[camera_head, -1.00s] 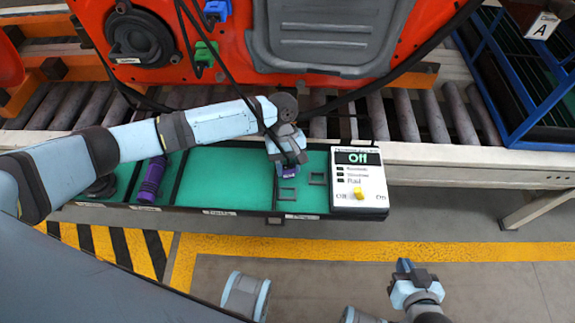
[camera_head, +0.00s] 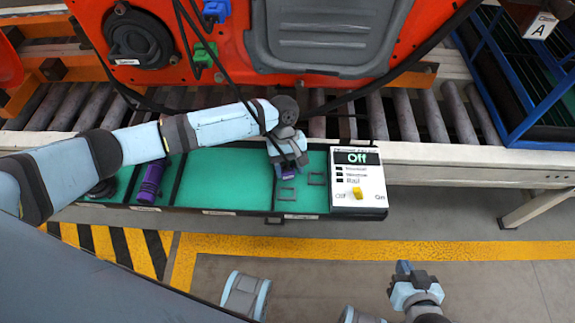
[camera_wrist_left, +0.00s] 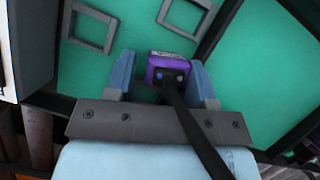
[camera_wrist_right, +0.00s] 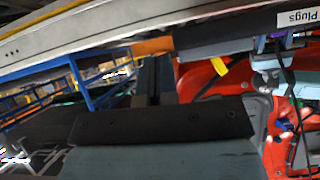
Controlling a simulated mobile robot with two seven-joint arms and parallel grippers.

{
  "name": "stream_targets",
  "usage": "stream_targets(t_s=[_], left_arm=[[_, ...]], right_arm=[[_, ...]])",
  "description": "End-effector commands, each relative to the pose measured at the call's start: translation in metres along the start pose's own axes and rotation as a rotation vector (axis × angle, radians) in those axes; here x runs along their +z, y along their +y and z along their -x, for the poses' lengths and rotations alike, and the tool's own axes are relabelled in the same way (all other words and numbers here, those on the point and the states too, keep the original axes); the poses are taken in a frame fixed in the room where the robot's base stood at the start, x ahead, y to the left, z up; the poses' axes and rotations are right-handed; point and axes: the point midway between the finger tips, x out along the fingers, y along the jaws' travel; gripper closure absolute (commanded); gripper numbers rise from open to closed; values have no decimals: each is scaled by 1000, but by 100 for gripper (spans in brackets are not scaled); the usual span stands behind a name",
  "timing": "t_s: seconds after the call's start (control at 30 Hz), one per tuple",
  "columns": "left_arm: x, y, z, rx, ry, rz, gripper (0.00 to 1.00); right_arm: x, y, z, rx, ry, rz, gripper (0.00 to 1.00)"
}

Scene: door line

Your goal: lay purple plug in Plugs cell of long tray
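The purple plug (camera_wrist_left: 168,68) lies at the green floor of the long tray (camera_head: 235,187), in the right-hand cell with the small square frames. A black cable runs from it. My left gripper (camera_head: 287,175) reaches down over this cell; its fingers (camera_wrist_left: 162,75) stand on both sides of the plug, with a visible gap on one side. In the head view the plug (camera_head: 281,172) is mostly hidden by the gripper. A "Plugs" label (camera_wrist_right: 297,18) shows in the right wrist view. My right gripper (camera_head: 404,267) is shut and empty, low over the floor.
Grey square frames (camera_head: 317,178) lie in the same cell. A white panel (camera_head: 358,180) reading "Off" with a yellow switch bounds it at right. A dark purple cylinder (camera_head: 151,180) lies in a left cell. Hanging black cables and an orange-red body (camera_head: 230,50) are behind.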

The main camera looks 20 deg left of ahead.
Motion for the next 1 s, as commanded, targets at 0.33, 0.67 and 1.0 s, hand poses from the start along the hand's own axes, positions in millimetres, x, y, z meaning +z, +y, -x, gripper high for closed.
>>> stream_targets(t_s=[0.33,0.67,1.0], left_arm=[[-2,-8,-2,-18,-3,10,33],[2,-8,11,-18,-1,10,39],[34,-2,86,-9,0,3,33]], right_arm=[[-1,0,0,0,1,0,100],[-1,0,1,0,-5,-4,100],[-5,0,6,1,-19,-15,100]])
